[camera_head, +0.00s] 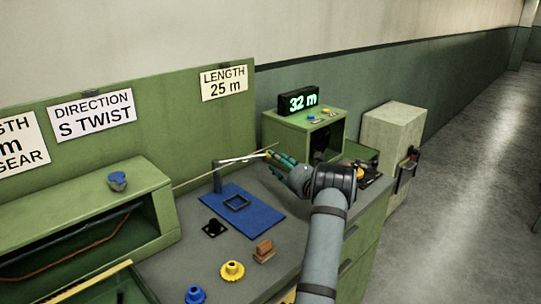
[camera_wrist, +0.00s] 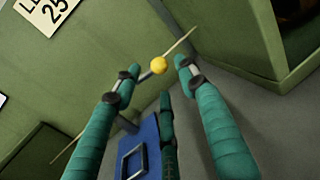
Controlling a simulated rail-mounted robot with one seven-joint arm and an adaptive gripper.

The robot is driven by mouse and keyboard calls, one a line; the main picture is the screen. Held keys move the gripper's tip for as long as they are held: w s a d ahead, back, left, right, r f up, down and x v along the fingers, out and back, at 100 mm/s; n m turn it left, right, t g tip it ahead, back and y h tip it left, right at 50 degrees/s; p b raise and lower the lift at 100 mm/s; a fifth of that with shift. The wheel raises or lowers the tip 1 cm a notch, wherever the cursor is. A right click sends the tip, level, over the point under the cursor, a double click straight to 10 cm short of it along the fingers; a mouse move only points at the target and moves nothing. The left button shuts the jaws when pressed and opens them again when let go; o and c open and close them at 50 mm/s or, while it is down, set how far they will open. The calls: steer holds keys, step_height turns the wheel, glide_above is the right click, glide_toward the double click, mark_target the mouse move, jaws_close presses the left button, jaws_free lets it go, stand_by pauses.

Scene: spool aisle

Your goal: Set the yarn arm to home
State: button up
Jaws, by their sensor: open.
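The yarn arm (camera_head: 240,159) is a thin pale bar on a dark post at the back of a blue base plate (camera_head: 262,207) on the bench. In the head view it reaches right toward my gripper (camera_head: 277,156). In the wrist view a yellow ball (camera_wrist: 159,65) shows at the end of a bar. My gripper (camera_wrist: 158,82) has teal fingers spread open. The ball appears between and beyond the fingertips; I cannot tell whether any finger touches it. A thin tan rod (camera_head: 195,178) runs slantwise behind the arm.
A green box with a display reading 32 m (camera_head: 299,99) stands behind my gripper. A yellow gear (camera_head: 232,271), a blue gear (camera_head: 195,294) and a brown block (camera_head: 263,251) lie on the front bench. A green shelf (camera_head: 100,205) stands left. The aisle floor is clear.

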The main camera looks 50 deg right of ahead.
steer(key=shift+x, duration=1.95)
steer(key=shift+c, duration=0.2)
jaws_close()
